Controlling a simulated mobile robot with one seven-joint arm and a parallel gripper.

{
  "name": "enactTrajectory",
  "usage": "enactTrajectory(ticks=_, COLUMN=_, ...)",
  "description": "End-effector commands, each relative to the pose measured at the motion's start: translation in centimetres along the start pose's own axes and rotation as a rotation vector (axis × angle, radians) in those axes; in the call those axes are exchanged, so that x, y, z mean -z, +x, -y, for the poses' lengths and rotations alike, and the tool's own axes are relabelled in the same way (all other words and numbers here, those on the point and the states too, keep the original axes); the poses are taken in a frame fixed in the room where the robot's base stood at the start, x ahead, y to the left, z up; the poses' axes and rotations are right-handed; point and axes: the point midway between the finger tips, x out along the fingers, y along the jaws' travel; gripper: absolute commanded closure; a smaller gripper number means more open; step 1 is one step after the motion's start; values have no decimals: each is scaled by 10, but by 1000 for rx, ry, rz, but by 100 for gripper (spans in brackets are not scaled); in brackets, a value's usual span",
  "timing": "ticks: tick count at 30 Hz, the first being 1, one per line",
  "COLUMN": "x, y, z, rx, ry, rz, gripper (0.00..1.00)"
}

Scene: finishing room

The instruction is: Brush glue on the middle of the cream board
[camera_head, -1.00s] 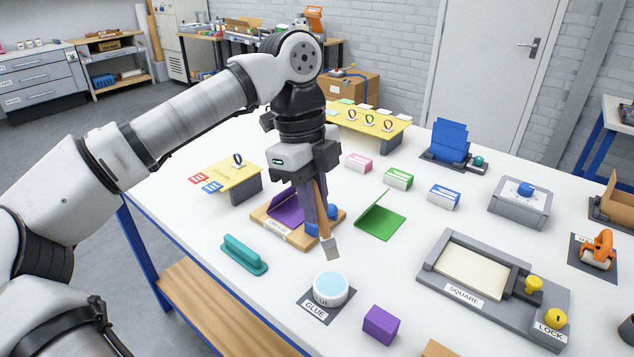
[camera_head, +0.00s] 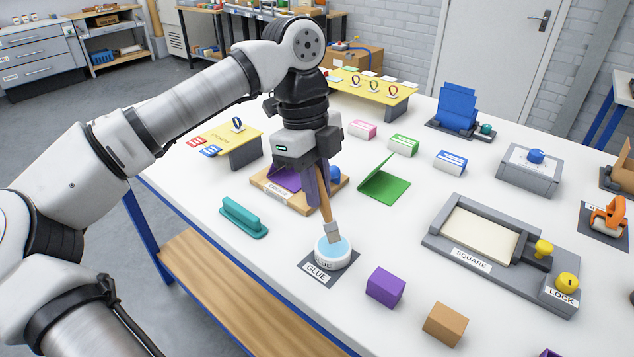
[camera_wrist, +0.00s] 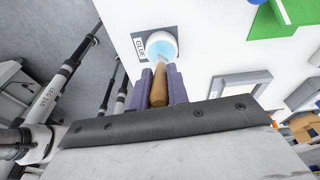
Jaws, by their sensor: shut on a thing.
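My gripper (camera_head: 319,190) is shut on the wooden handle of a brush (camera_head: 327,213), which hangs tilted with its head down. The brush head is at the light blue top of the round white glue pot (camera_head: 333,258); I cannot tell how deep it sits. The pot stands on a dark mat labelled GLUE. The wrist view also shows the gripper (camera_wrist: 159,85) around the handle and the glue pot (camera_wrist: 162,46) beyond it. The cream board (camera_head: 480,235) lies flat in a grey frame labelled SQUARE, to the right of the pot.
A purple block (camera_head: 385,287) and a brown block (camera_head: 445,324) stand between pot and table edge. A green folded card (camera_head: 385,182) lies behind. Yellow knobs (camera_head: 543,249) stand at the grey frame's right end. A teal handled tool (camera_head: 243,217) lies left. White table is clear between pot and frame.

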Motion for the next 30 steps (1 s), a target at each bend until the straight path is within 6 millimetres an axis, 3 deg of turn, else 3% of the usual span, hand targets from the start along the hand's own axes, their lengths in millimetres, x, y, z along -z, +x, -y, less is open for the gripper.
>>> enactTrajectory(ticks=30, x=-2, y=8, z=0, rx=0, ry=0, rz=0, gripper=100)
